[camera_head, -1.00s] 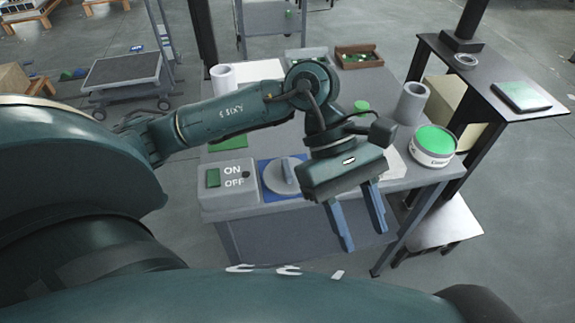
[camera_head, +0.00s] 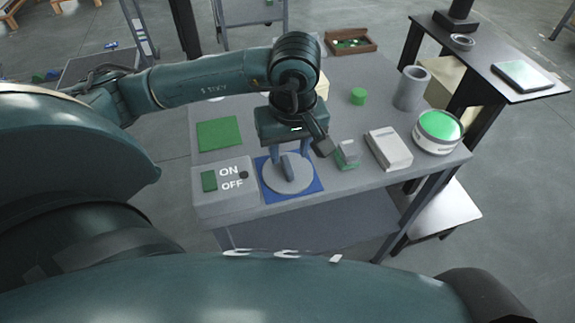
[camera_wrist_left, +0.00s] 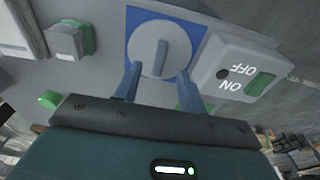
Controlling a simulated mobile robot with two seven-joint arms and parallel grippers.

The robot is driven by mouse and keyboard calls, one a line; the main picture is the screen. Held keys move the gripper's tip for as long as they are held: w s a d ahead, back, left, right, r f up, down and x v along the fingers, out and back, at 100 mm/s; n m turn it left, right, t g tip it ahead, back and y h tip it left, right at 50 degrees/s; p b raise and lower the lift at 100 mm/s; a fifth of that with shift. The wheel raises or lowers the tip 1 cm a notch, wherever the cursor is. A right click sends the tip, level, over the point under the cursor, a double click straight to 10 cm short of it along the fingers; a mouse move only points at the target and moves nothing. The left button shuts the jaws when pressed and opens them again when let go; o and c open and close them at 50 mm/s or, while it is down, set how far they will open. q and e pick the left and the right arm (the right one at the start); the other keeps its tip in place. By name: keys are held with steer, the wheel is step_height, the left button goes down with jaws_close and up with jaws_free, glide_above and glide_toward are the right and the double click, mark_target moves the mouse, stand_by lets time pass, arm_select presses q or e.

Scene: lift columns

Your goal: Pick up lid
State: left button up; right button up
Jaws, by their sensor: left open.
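The lid (camera_head: 289,177) is a round grey disc with a raised bar handle on top. It lies on a blue square mat (camera_head: 316,188) near the table's front edge, and it also shows in the left wrist view (camera_wrist_left: 176,48). My left gripper (camera_head: 290,163) is right above the lid, pointing down, with its fingers on either side of the handle in the head view. In the left wrist view the open fingers (camera_wrist_left: 160,80) straddle the near part of the lid, with the handle between them. Whether the fingers touch the lid cannot be told. My right gripper is not in view.
An ON/OFF switch box (camera_head: 226,190) stands just left of the mat, with a green mat (camera_head: 219,134) behind it. To the right are a small green-and-grey block (camera_head: 347,155), a white box (camera_head: 388,150), a green-topped can (camera_head: 438,132) and a grey cylinder (camera_head: 411,88).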

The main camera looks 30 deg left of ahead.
arm_select(q)
steer(key=shift+w+a+f, duration=0.15)
steer(key=shift+f, duration=0.75)
steer(key=shift+w+a+f, duration=0.1)
steer(key=shift+a+f, duration=0.1)
steer(key=shift+f, duration=0.7)
steer(key=shift+w+a+f, duration=0.15)
steer(key=shift+f, duration=0.75)
steer(key=shift+c, duration=0.3)
jaws_close()
